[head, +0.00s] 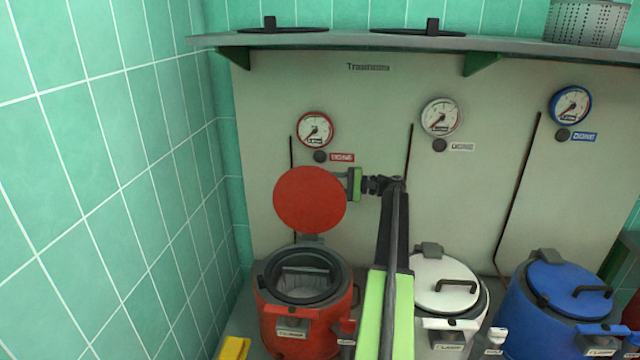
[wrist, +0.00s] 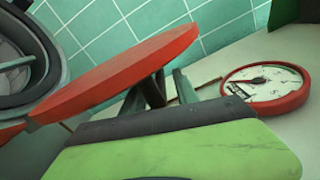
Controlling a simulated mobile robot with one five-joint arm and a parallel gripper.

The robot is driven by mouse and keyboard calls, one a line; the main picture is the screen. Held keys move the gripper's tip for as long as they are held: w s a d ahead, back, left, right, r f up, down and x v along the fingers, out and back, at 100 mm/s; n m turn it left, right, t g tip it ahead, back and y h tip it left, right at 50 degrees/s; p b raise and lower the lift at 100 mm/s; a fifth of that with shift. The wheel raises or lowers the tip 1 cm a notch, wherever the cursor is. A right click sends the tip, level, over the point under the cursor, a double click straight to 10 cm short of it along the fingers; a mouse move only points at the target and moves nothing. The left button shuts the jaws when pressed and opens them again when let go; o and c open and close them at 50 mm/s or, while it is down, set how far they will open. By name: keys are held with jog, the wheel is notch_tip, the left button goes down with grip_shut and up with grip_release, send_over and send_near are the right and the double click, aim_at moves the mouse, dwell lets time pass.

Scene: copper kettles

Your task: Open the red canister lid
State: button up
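The red canister (head: 300,318) stands at the lower left in the head view, its dark-rimmed mouth uncovered. Its round red lid (head: 310,199) stands raised on the hinge behind the mouth, with its flat red face toward the head camera. My gripper (head: 341,178) is at the lid's upper right edge, its fingers partly hidden behind it. In the wrist view the lid (wrist: 120,72) is seen nearly edge-on, just beyond my fingers (wrist: 165,92). Dark parts show between the lid and the green gripper body. I cannot tell whether the fingers hold anything.
A white canister (head: 446,290) and a blue canister (head: 560,305), both lidded, stand to the right. A red-rimmed gauge (head: 315,130) is on the panel above the lid. A shelf (head: 400,40) runs overhead. The tiled wall (head: 110,180) is close on the left.

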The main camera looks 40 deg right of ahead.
jog(key=shift+x, duration=0.85)
grip_shut()
jog(key=shift+w+d+r, duration=0.1)
dwell(0.7)
